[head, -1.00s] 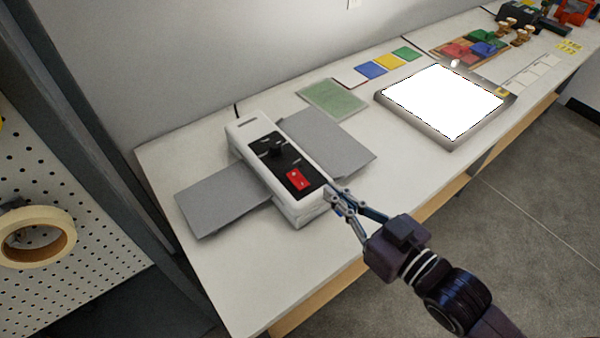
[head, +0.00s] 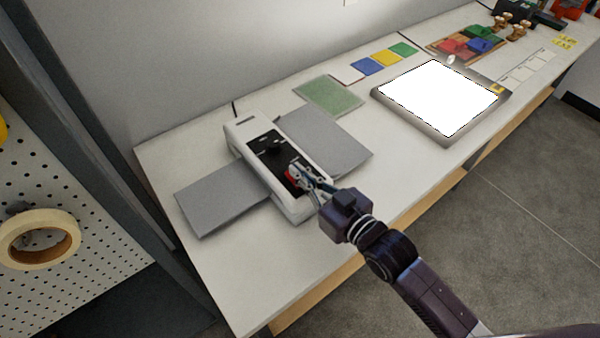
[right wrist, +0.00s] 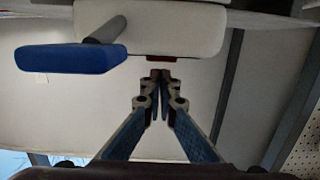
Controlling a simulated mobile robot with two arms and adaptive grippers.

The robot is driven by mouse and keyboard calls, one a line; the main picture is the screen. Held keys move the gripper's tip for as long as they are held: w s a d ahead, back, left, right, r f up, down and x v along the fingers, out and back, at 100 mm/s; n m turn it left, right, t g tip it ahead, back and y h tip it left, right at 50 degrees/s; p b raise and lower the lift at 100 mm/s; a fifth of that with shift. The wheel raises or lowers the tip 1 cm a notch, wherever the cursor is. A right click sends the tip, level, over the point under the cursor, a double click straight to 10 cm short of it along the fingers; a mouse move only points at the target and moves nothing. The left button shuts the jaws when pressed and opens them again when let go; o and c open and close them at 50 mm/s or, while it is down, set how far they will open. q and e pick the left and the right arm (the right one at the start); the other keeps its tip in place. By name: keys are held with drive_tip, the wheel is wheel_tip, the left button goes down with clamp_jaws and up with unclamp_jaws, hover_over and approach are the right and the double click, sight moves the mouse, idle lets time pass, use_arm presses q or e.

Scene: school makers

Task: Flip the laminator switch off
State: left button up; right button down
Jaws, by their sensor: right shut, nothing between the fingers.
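The laminator (head: 310,153) is a white box with a black control panel, lying across a grey sheet on the white table. Its red switch (head: 292,175) sits at the near end of the panel and is partly hidden by my right gripper (head: 296,170). The right gripper is shut and empty, its fingertips over or at the red switch; I cannot tell whether they touch it. In the right wrist view the closed fingertips (right wrist: 160,75) point at a small dark red patch under a pale body. Which way the switch is set cannot be seen. My left gripper is not in view.
A bright light pad (head: 440,98) lies right of the laminator. A green mat (head: 330,97) and coloured cards (head: 388,59) lie behind. A tape roll (head: 40,240) hangs on the pegboard at left. The table's front strip is clear.

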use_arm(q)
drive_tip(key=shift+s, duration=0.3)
use_arm(e)
drive_tip(key=shift+f, duration=0.4)
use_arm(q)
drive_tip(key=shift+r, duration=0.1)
use_arm(e)
drive_tip(key=shift+w+r+p, duration=0.1)
drive_tip(key=shift+r+p, duration=0.15)
drive_tip(key=shift+p, duration=0.8)
drive_tip(key=shift+a+f, duration=0.1)
drive_tip(key=shift+f, duration=0.35)
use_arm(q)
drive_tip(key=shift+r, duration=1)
use_arm(e)
drive_tip(key=shift+r, duration=0.15)
